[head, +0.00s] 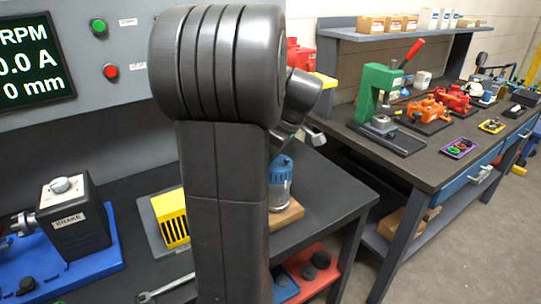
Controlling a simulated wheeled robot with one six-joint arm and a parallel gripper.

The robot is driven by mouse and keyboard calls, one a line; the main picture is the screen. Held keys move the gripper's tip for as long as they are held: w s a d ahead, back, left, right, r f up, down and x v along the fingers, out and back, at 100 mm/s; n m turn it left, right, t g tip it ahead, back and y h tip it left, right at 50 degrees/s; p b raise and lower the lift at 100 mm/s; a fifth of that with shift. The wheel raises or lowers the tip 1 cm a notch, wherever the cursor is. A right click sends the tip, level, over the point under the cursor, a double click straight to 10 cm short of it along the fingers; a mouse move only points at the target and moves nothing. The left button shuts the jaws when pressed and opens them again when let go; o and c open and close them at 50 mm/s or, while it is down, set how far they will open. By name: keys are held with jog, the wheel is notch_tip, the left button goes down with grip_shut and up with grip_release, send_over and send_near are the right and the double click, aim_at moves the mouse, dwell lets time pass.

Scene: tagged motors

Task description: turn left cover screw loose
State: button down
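My arm stands large in the middle of the head view and hides much of the bench behind it. Part of my gripper (309,135) shows just right of the arm, above the bench. Its fingers are mostly hidden, so I cannot tell whether it is open or shut. Below it a blue and silver motor-like unit (281,170) stands upright on a wooden block (287,215), partly covered by my arm. No left cover screw can be made out.
A black brake box (78,225) stands on a blue base at left. A yellow slotted part (173,217) and a wrench (165,287) lie near my arm. A second bench (440,150) with a green press (377,90) stands at right.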

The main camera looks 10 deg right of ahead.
jog(key=n+g, duration=0.1)
jog(key=n, duration=0.1)
jog(key=n+g, duration=0.1)
jog(key=n, duration=0.2)
jog(key=shift+w+d+f+y, duration=0.1)
jog(key=shift+w+f+y, duration=0.1)
jog(key=shift+y, duration=0.2)
jog(key=shift+n, duration=0.4)
dwell(0.5)
jog(key=c, duration=1.4)
grip_release()
jog(key=shift+r, duration=0.2)
jog(key=v, duration=1.3)
jog(key=shift+w+d+r+p, duration=0.1)
jog(key=shift+d+r+p, duration=0.05)
jog(key=shift+r+p, duration=0.15)
jog(key=shift+f, duration=0.1)
